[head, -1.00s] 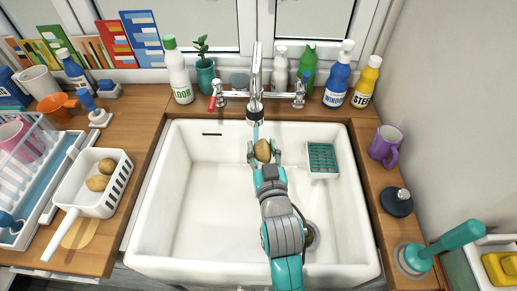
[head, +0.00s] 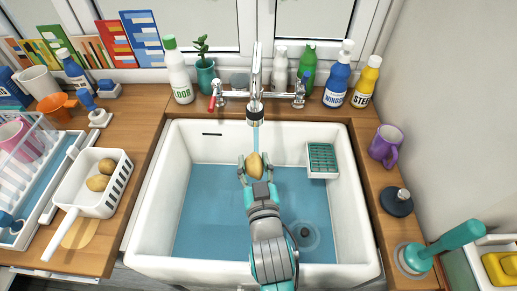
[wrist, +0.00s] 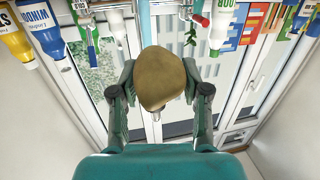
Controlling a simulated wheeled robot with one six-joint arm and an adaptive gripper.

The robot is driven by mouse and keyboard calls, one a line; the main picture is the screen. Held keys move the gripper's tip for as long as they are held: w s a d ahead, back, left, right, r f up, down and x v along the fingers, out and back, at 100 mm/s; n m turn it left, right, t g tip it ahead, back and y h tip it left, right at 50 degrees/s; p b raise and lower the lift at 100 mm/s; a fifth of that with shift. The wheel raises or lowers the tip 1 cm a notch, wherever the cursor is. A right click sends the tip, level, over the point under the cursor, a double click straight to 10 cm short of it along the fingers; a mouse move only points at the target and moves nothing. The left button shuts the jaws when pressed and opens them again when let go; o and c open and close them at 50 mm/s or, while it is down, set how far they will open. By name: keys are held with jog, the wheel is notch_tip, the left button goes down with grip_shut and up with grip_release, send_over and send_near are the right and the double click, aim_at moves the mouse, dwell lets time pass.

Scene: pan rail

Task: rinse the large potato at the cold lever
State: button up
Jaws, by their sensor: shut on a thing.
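My gripper (head: 253,174) is shut on a tan potato (head: 254,164) and holds it over the white sink (head: 180,145), below the tap (head: 254,95). A thin bluish stream (head: 255,135) runs from the spout down toward the potato. In the wrist view the potato (wrist: 161,78) sits between the fingers. A red lever (head: 211,103) is left of the tap, and a blue lever (head: 306,80) is at its right. Blue water (head: 205,220) covers the basin floor. Two more potatoes (head: 98,182) lie in a white strainer (head: 72,201) on the left counter.
A white caddy with a green scouring pad (head: 321,156) hangs inside the sink's right wall. Bottles (head: 338,80) and a plant (head: 204,72) stand behind the sink. A purple mug (head: 384,145), a dark stopper (head: 397,201) and a teal plunger (head: 440,250) line the right side.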

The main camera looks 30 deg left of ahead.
aim_at(247, 168)
jog(key=shift+s+d, duration=0.15)
jog(key=shift+s, duration=0.6)
jog(key=shift+s+d, duration=0.1)
jog(key=shift+s, duration=0.65)
jog(key=s+r, duration=0.4)
jog(key=s, duration=0.1)
jog(key=shift+d, duration=0.35)
dwell(0.4)
dwell(0.6)
jog(key=shift+d, duration=0.1)
